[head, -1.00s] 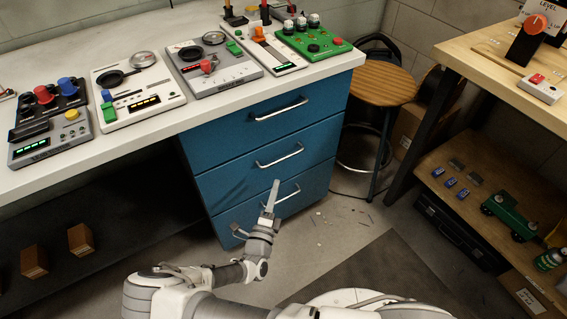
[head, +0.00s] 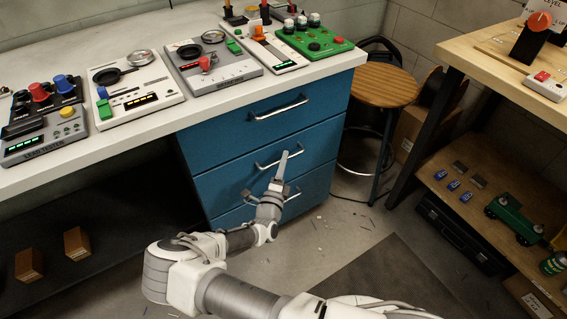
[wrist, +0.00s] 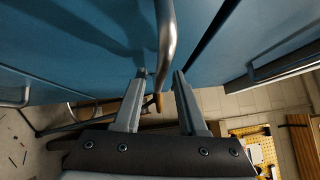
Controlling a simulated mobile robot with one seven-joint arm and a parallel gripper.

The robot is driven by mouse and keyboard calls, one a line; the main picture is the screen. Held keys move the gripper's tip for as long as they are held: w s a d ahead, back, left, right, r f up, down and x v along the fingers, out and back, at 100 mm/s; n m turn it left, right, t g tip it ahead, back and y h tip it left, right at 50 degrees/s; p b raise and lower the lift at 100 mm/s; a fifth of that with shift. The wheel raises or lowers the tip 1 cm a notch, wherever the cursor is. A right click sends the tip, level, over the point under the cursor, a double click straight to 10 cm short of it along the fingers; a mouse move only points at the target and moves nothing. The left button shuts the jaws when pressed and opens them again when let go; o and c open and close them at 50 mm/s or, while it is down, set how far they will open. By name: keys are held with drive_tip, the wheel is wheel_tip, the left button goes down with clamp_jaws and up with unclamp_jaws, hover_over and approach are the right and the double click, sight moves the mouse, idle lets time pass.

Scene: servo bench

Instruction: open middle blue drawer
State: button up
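The blue drawer unit stands under the white bench, with three drawers that look shut in the head view. The middle blue drawer (head: 226,183) has a silver bar handle (head: 296,152), which also shows in the wrist view (wrist: 166,35). My gripper (head: 282,166) is at the middle handle, with a finger overlapping the bar in the head view. In the wrist view, my gripper (wrist: 160,78) is open and the bar runs toward the gap between the fingertips. I cannot tell whether a finger touches it.
The top drawer handle (head: 278,108) is above and the bottom drawer handle (head: 292,194) below. A wooden stool (head: 385,87) stands right of the unit. A wooden bench (head: 500,70) is farther right. Floor in front of the drawers is mostly clear, with small scraps and a dark mat (head: 375,275).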

clamp_jaws()
idle(1.2)
